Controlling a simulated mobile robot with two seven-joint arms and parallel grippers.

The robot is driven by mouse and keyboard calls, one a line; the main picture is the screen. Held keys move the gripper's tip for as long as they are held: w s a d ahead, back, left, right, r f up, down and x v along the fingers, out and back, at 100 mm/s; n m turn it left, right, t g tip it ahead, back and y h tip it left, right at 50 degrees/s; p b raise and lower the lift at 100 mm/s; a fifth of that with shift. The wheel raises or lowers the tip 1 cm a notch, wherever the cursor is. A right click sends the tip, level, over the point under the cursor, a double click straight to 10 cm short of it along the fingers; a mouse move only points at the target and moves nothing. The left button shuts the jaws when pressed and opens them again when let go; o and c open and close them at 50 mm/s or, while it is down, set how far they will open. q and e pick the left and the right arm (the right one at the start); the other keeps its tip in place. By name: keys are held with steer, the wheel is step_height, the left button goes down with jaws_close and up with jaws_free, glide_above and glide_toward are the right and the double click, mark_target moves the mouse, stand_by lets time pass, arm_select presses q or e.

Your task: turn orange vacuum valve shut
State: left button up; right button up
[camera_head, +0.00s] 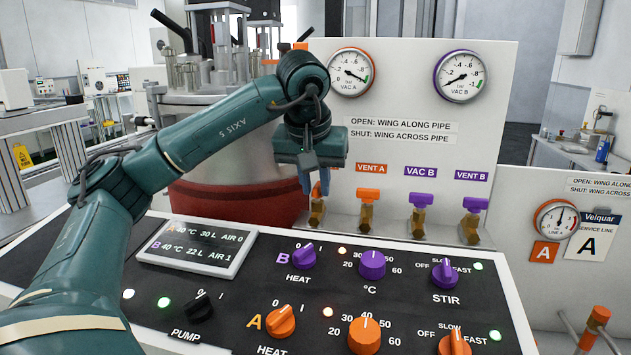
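My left gripper (316,188) points down over the leftmost brass valve (316,213) in the row on the white panel. Its blue fingers are at the top of this valve and hide its wing, so I cannot tell how the wing is turned or whether the fingers grip it. The label above this valve is hidden behind the gripper. The orange-rimmed VAC A gauge (351,73) is above, its needle pointing to the lower right. To the right, the VENT A valve has an orange wing (368,194). My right gripper is not in view.
Purple VAC B (421,200) and VENT B (475,205) valves stand farther right. A sign (402,130) reads open along pipe, shut across pipe. The control panel with orange and purple knobs (372,263) lies in front. A metal vessel (225,150) stands behind my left arm.

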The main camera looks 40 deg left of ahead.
arm_select(q)
jaws_close()
